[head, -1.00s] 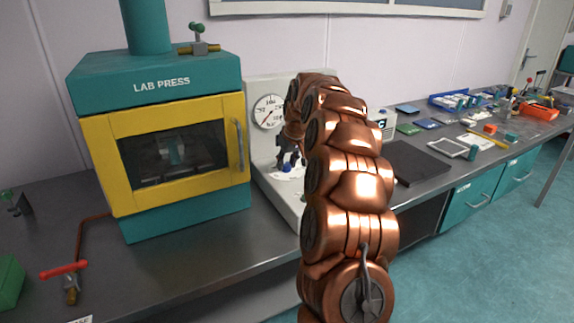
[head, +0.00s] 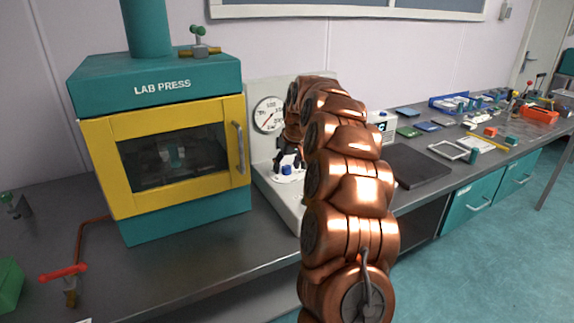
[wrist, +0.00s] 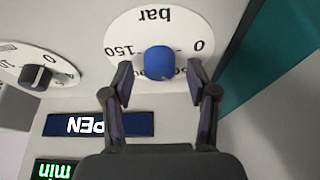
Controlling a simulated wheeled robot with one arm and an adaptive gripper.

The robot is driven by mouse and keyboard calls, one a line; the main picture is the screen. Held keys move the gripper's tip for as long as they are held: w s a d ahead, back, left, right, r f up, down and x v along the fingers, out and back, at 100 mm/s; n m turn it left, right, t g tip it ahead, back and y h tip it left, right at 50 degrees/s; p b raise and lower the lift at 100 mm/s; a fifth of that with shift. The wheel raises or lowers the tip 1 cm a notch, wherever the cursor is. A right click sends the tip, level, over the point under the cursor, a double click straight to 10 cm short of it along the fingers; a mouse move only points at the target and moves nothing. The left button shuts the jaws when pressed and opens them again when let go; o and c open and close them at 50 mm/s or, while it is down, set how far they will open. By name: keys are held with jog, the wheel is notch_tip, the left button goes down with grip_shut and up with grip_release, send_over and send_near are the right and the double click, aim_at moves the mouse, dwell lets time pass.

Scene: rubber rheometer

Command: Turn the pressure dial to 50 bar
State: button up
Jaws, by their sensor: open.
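The pressure dial is a blue knob (wrist: 159,62) on a round white scale plate (wrist: 127,38) marked "bar", with 0 and 150 legible, upside down in the wrist view. Other numbers are partly hidden by the knob and fingers. In the head view the blue knob (head: 286,169) sits on the sloped base of the grey panel. My gripper (wrist: 160,68) is open, one finger on each side of the knob, with visible gaps in the wrist view. I cannot make out the knob's exact setting.
A second dial with a black knob (wrist: 36,76) and a blue label (wrist: 97,124) are close by. A round gauge (head: 269,115) is on the upright panel. The yellow-doored lab press (head: 165,150) stands just left. A dark flat plate (head: 415,166) lies to the right.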

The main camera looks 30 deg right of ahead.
jog(key=v, duration=1.2)
dwell(0.4)
